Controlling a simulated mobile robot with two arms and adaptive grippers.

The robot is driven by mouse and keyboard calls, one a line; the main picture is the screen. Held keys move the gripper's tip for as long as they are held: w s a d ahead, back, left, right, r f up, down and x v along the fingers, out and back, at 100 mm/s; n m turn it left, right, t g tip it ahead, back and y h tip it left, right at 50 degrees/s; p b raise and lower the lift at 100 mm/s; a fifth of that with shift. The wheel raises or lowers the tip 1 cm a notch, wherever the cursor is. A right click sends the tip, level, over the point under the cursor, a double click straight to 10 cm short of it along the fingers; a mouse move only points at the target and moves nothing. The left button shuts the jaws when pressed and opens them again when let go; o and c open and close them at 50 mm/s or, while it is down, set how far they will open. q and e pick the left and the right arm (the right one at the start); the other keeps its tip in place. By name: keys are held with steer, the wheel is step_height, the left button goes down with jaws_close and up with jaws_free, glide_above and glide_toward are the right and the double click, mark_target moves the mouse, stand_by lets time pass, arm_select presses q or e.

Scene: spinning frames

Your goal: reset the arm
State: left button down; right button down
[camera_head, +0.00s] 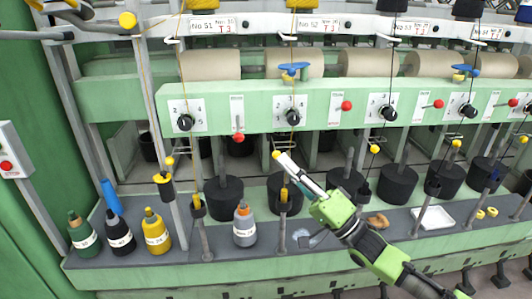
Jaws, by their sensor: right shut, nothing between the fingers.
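My right arm comes in from the lower right, green and black. Its right gripper (290,163) is a slim white pair of fingers pointing up and left, shut and empty. The fingertips show in front of the lower part of the spinning frame (260,106), below a black knob, and appear close to a thin thread. Whether they touch anything cannot be told. My left gripper is not in view.
A grey ledge (130,264) runs along the machine's front. Upright spindles, black spools (223,197) and a white tray (433,217) crowd the area around my arm.

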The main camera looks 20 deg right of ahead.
steer(key=w+d+f+m+g+h, duration=0.1)
steer(key=w+d+f+h, duration=0.15)
steer(key=f, duration=0.65)
steer(key=w+d+f+h, duration=0.1)
steer(key=d+f+h, duration=0.25)
steer(key=f, duration=0.45)
steer(key=s+d+f+n+g+h, duration=0.1)
steer(key=s+f+g+h, duration=0.3)
steer(key=f, duration=1.3)
steer(key=s+d+f+n+g+h, duration=0.15)
steer(key=s+f+g, duration=0.35)
steer(key=f, duration=1.3)
steer(key=s+a+f+n+g, duration=0.35)
steer(key=s+f, duration=0.75)
steer(key=s, duration=0.4)
steer(key=s+a+f+n+g, duration=0.2)
steer(key=s+a+f+g, duration=0.2)
steer(key=s+f, duration=0.95)
steer(key=s+a+f+n+g, duration=0.1)
steer(key=s+a, duration=0.3)
steer(key=s, duration=1)
steer(key=shift+s+a+n+g, duration=0.15)
steer(key=shift+n+g, duration=0.35)
steer(key=shift+g, duration=0.25)
steer(key=shift+h, duration=0.25)
